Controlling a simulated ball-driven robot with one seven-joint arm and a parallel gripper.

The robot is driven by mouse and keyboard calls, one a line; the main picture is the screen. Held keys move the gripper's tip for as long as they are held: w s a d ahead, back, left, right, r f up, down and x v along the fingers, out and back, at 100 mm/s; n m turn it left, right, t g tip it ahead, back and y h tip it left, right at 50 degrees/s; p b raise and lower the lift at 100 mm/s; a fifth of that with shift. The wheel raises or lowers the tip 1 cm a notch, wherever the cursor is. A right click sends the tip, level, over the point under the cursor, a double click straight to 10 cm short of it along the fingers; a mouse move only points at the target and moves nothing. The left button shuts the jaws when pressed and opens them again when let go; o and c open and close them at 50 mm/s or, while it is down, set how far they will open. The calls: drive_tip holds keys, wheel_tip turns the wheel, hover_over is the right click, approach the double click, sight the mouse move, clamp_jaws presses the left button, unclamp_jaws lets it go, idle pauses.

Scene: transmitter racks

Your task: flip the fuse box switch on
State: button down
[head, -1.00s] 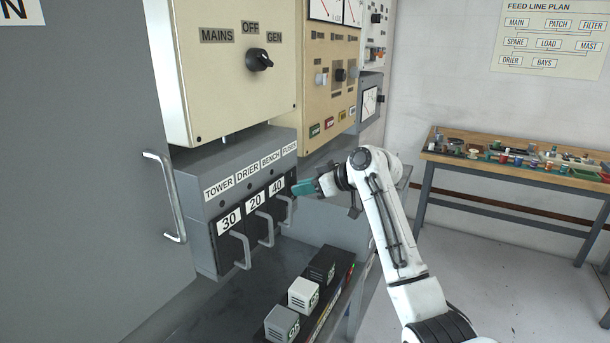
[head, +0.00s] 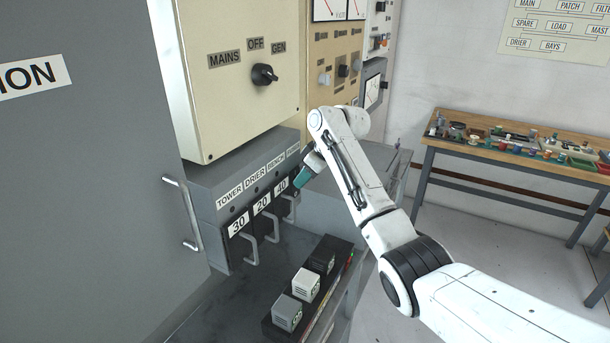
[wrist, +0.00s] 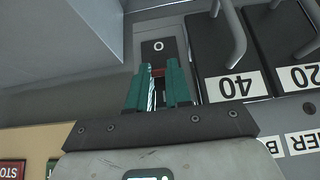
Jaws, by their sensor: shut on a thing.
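The grey fuse box (head: 203,195) is below the cream cabinet. Labels TOWER, DRIER, BENCH and a partly hidden one run along its top. My gripper (wrist: 158,76) is shut on this lever. In the head view the teal gripper (head: 302,180) is at the right end of the box, and my arm and fingers hide the switch there. The lever's on or off position is hard to tell.
Black fuse holders with pale handles (head: 273,228) stick out just left of my gripper. Below, a dark shelf carries several fuse blocks (head: 306,284). A cream cabinet (head: 235,110) with a MAINS/OFF/GEN knob hangs above. A workbench (head: 436,152) stands at right; the floor between is open.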

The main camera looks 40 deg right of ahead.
idle(0.3)
drive_tip(key=c, duration=1)
unclamp_jaws()
drive_tip(key=shift+c, duration=0.2)
drive_tip(key=b+v, duration=0.1)
drive_tip(key=v, duration=0.9)
drive_tip(key=shift+s+r+b, duration=0.2)
drive_tip(key=shift+r+b, duration=0.1)
drive_tip(key=shift+r, duration=0.05)
drive_tip(key=shift+d, duration=0.1)
